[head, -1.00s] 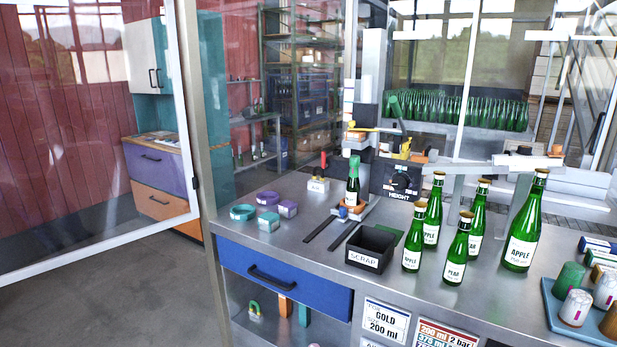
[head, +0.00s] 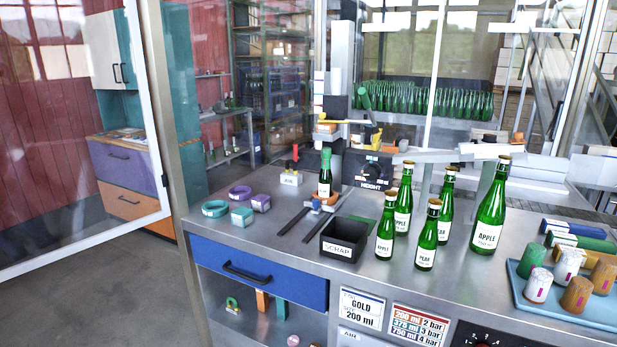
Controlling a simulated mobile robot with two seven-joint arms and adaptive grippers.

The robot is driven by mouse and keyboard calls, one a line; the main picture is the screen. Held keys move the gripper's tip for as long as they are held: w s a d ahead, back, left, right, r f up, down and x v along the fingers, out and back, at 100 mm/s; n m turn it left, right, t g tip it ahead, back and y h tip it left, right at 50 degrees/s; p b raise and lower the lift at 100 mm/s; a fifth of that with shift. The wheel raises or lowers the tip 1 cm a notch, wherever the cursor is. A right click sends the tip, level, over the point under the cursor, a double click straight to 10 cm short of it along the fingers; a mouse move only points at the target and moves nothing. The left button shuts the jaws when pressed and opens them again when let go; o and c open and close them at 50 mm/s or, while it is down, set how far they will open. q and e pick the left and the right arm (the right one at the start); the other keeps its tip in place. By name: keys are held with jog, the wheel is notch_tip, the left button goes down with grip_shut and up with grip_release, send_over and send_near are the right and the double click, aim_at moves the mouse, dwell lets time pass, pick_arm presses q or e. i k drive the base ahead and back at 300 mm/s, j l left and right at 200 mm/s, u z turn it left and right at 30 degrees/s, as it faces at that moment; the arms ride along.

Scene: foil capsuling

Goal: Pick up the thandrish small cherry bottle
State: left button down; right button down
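A small dark bottle with a green top (head: 325,172) stands upright in the bench machine, on an orange seat. Its label is too small to read, so I cannot tell whether it is cherry. On the bench to its right stand several green bottles with gold tops: a small apple bottle (head: 386,232), a small pear bottle (head: 428,238), a mid-size apple bottle (head: 403,202), a mid-size pear bottle (head: 445,208) and a large apple bottle (head: 490,212). No label I can read says cherry or thandrish. Neither of my grippers is in view.
A black scrap bin (head: 343,240) stands in front of the machine. Purple and teal rings (head: 215,208) lie at left. A blue tray (head: 565,308) with capsule stacks is at right. Black rails (head: 322,225) run across the bench. Clear metal lies before the bottles.

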aim_at(325, 180)
jog(key=i+j, duration=0.2)
jog(key=j, duration=0.15)
jog(key=i+j, duration=0.2)
jog(key=j, duration=0.15)
jog(key=i+j+z, duration=0.1)
jog(key=i+j, duration=0.35)
jog(key=j, duration=0.25)
